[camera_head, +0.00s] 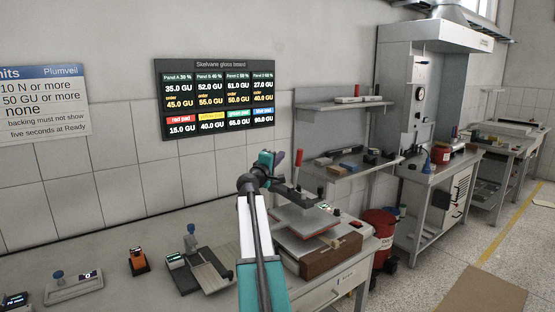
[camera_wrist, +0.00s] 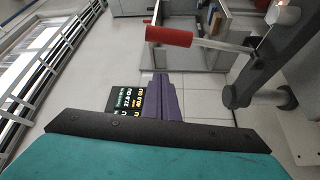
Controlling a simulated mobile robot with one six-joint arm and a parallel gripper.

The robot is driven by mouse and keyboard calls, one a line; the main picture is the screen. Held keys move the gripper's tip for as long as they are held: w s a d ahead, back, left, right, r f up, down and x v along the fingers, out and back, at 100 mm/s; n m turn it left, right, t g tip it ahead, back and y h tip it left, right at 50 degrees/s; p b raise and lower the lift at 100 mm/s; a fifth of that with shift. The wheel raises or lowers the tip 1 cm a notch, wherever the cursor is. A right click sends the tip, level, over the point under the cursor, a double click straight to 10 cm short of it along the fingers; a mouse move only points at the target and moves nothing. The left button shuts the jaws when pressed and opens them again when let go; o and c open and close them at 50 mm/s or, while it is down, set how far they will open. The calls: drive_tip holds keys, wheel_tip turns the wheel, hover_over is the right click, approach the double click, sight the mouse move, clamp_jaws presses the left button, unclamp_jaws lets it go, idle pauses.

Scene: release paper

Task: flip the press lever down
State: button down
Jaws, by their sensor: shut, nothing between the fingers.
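The press lever (camera_head: 297,168) stands up from the press, with a red grip on top in the head view. In the wrist view its red grip (camera_wrist: 168,37) and pale rod run across the upper middle to a dark arm (camera_wrist: 285,55) at the right. The press (camera_head: 310,225) stands on the bench, partly behind my arm. My gripper (camera_head: 280,156) is just left of the lever's grip in the head view. In the wrist view my purple fingers (camera_wrist: 161,90) are shut and empty, with a visible gap below the grip. Whether they touch the lever elsewhere cannot be told.
Small gauges and a grey stand (camera_head: 200,265) are left of my arm. A wall shelf (camera_head: 350,165) holds small items behind the lever. A red bin (camera_head: 380,225) stands right of the bench.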

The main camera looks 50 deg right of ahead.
drive_tip(key=shift+s+d+f+p, duration=0.15)
drive_tip(key=shift+s+d+p, duration=1.05)
drive_tip(key=shift+s+d, duration=0.45)
drive_tip(key=shift+a+f+b, duration=0.1)
drive_tip(key=shift+f+b, duration=0.1)
drive_tip(key=shift+b, duration=0.8)
